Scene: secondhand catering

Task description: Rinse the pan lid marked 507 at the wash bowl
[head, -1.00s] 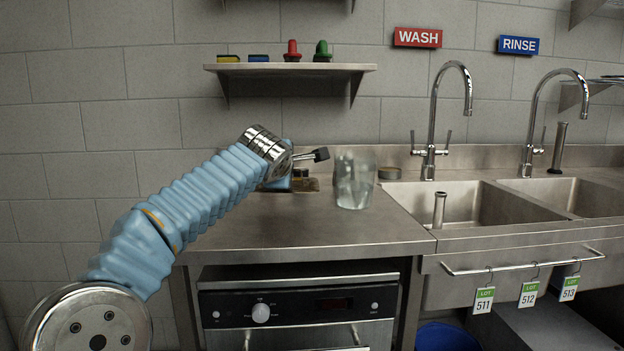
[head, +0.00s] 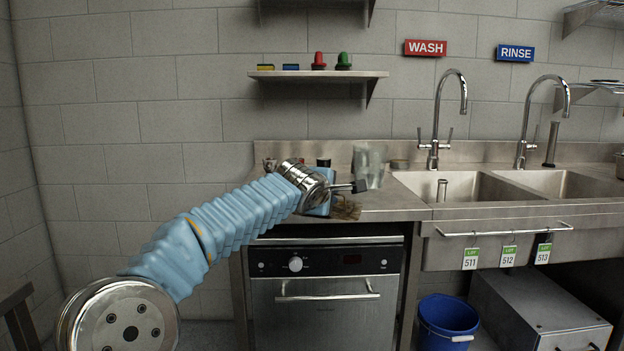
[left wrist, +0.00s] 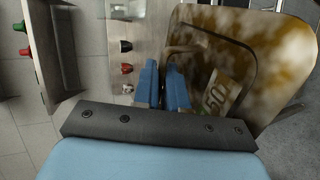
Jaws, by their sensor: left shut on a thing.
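The pan lid (left wrist: 285,65) fills the right of the left wrist view. It is a metal plate with brown stains and a pale tag starting "50"; the last digit is hard to read. The wash bowl (head: 462,188) is the left sink, under the WASH sign (head: 426,48), to the right of the gripper. My right gripper is not in view.
A tap (head: 437,120) rises behind the bowl. Lot tags hang on the front rail (head: 505,231). A blue bucket (head: 447,322) is on the floor below. A shelf (head: 318,74) holds small items.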

